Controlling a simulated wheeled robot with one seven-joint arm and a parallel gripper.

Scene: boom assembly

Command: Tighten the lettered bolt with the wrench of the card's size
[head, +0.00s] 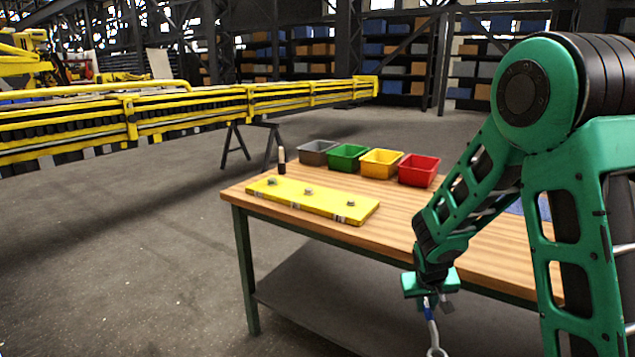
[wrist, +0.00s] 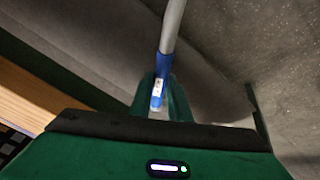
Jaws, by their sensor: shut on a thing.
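My gripper (head: 430,294) is at the front edge of the workbench, over the side facing me. It is shut on a wrench (head: 432,328), which hangs down with a ring end at the bottom. The wrench has a blue band with a small white label; it also shows in the wrist view (wrist: 170,35). The label is too small to read. A yellow plate (head: 320,202) lies on the bench, with three grey bolts (head: 308,191) standing along it. Small marks on the plate's front side are not readable. I see no card clearly.
The wooden workbench (head: 475,245) has green legs and a lower shelf. Grey (head: 317,155), green (head: 346,160), yellow (head: 381,166) and red (head: 418,172) bins stand at its back. A dark upright object (head: 282,162) stands near the left corner. A yellow boom (head: 190,108) lies beyond; floor at left is clear.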

